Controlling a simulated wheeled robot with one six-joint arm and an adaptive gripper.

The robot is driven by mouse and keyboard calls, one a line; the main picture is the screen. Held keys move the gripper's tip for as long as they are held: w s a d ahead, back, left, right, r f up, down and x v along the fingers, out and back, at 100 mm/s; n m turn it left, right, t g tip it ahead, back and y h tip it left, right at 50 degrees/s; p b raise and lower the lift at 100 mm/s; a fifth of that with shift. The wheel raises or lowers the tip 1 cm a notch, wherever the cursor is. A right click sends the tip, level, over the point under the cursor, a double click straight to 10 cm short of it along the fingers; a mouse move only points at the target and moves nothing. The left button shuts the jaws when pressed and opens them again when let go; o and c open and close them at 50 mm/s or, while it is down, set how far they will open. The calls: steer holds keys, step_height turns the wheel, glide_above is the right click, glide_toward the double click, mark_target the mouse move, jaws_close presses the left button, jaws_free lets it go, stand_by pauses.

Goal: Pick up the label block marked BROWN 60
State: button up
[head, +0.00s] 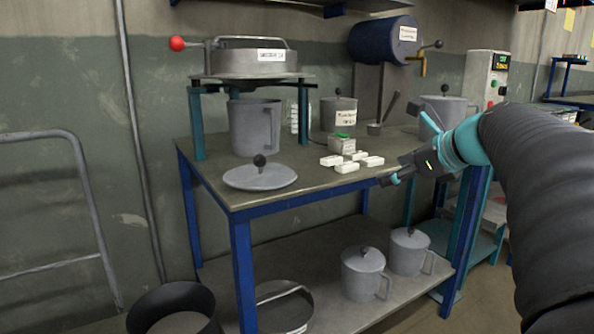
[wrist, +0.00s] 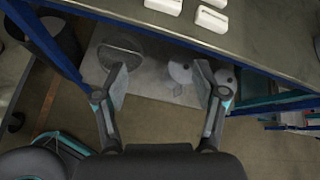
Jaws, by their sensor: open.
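Several small white label blocks (head: 347,167) lie on the table top near its front right edge in the head view. Their markings are too small to read, so I cannot tell which is BROWN 60. Two of the blocks (wrist: 212,19) show at the top of the wrist view. My gripper (head: 390,181) is just off the front right edge of the table, to the right of the blocks. In the wrist view my gripper (wrist: 165,82) is open and empty, with the lower shelf and floor beyond its fingers.
The table (head: 221,187) carries a grey lid (head: 260,176), a large grey jug (head: 255,128) and a small box with a green top (head: 342,143) behind the blocks. Lidded pots (head: 364,273) stand on the lower shelf. A blue table leg (head: 243,270) stands at the front.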

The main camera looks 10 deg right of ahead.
mark_target(376, 160)
steer(key=w+d+r+m+t, duration=0.2)
steer(key=w+d+r+m, duration=0.1)
steer(key=d+m, duration=0.3)
steer(key=shift+n, duration=0.7)
steer(key=b+x, duration=0.1)
steer(key=x, duration=0.5)
steer(key=b+x, duration=0.1)
steer(key=x, duration=0.5)
steer(key=shift+w+d+f, duration=0.1)
steer(key=shift+w+f, duration=0.2)
steer(key=shift+f, duration=0.05)
steer(key=c, duration=0.7)
